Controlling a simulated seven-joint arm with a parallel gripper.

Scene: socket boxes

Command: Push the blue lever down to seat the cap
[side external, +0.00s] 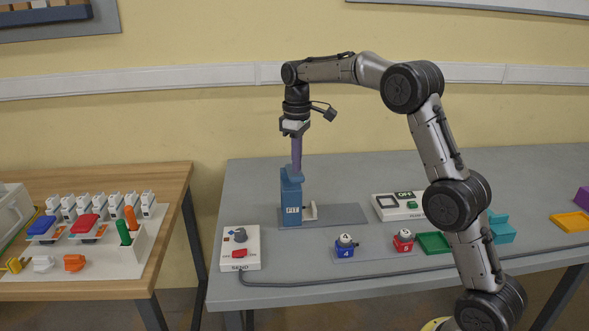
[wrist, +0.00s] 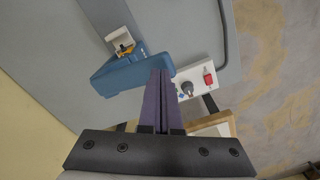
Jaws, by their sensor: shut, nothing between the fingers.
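A blue upright press (side external: 291,205) with a printed label stands on a dark grey base plate on the grey table. Its blue top part (side external: 291,176) looks like the lever; I cannot make out a separate handle. In the wrist view the blue press (wrist: 118,76) lies just ahead of my fingers. A small white piece (side external: 311,212) is beside its foot; in the wrist view a white bracket (wrist: 121,38) has an orange part in it. I cannot tell which piece is the cap. My gripper (side external: 296,168) points down with shut purple fingers, tips at the press's top; contact is unclear.
A white control box (side external: 240,256) with a knob and red switch stands front left, its cable running right. A blue box (side external: 345,252), a red box (side external: 403,246), a white OFF panel (side external: 385,212) and a green tray (side external: 434,243) lie to the right.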

